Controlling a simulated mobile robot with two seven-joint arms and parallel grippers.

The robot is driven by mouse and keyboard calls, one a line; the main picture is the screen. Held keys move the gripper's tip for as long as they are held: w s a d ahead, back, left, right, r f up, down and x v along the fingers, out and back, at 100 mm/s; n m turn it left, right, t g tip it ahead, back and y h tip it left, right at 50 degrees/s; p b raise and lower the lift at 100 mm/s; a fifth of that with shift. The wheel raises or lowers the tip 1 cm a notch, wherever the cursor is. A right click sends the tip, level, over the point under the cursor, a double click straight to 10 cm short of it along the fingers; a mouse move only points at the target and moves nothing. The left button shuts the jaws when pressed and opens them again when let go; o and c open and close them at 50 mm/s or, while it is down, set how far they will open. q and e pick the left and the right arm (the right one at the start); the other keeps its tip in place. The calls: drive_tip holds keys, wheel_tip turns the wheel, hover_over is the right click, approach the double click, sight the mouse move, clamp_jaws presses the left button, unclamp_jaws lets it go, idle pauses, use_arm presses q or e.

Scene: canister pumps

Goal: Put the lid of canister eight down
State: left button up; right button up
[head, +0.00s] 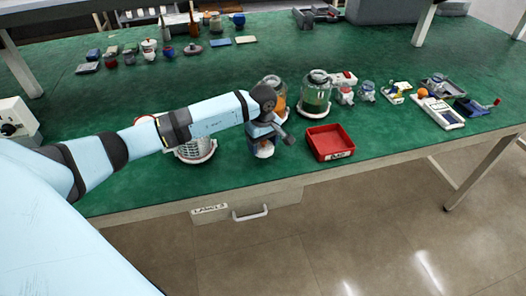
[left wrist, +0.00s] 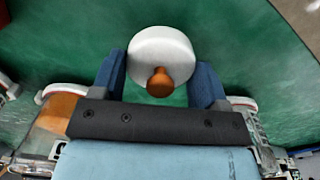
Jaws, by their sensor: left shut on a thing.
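My left gripper (head: 264,138) is low over the front part of the green table, between a wire-like pale canister (head: 196,150) and a red tray. It is shut on a white round lid (left wrist: 165,48) with a brown knob (left wrist: 159,84), which lies between the blue fingers in the left wrist view. The lid's pale edge (head: 264,151) shows below the gripper in the head view. I cannot tell whether it touches the table. A jar with orange contents (head: 279,101) and a jar with green contents (head: 315,97) stand behind. No canister number is readable. My right gripper is out of view.
The red tray (head: 330,143) sits just right of the gripper near the front edge. Small pumps and parts, one a white device (head: 441,113), stand at the right. Several small pots (head: 149,47) stand at the back left. The table middle is clear.

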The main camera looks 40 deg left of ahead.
sight(263, 152)
use_arm(q)
drive_tip(key=shift+f, duration=1.85)
drive_tip(key=shift+f, duration=0.15)
drive_tip(key=o, duration=0.9)
